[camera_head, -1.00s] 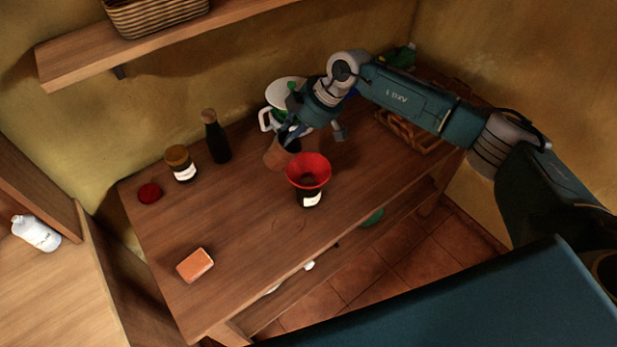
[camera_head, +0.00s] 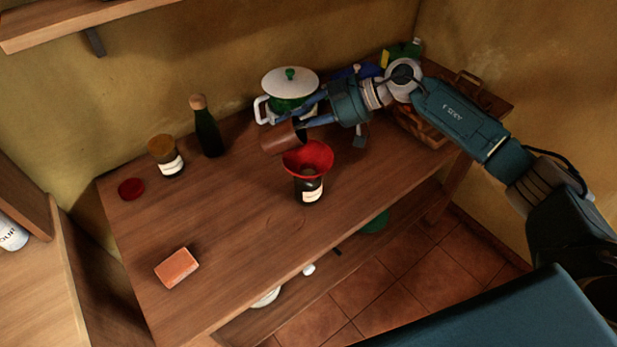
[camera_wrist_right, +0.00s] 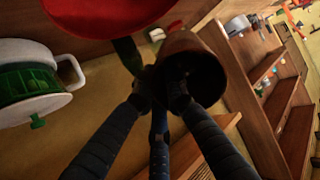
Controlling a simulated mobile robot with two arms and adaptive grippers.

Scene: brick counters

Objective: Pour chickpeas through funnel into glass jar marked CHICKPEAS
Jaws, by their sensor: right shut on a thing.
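A dark jar (camera_head: 308,196) with a white label stands upright on the wooden counter (camera_head: 235,215); I cannot read the label. A red funnel (camera_head: 306,156) sits in its mouth. My right gripper (camera_head: 308,117) is shut on a brown cup (camera_head: 280,140), just behind and left of the funnel. The cup is strongly tilted, its dark opening toward the right. In the right wrist view the cup (camera_wrist_right: 205,60) is between the fingertips (camera_wrist_right: 160,88), beside the funnel rim (camera_wrist_right: 110,14). I see no chickpeas; the cup's contents are hidden in shadow. My left gripper is out of view.
A white and green lidded pot (camera_head: 290,95) stands close behind the cup. A dark bottle (camera_head: 207,134), a brown-lidded jar (camera_head: 170,163) and a red lid (camera_head: 131,188) are at the left. An orange block (camera_head: 177,268) lies front left. A wooden basket (camera_head: 428,138) is back right.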

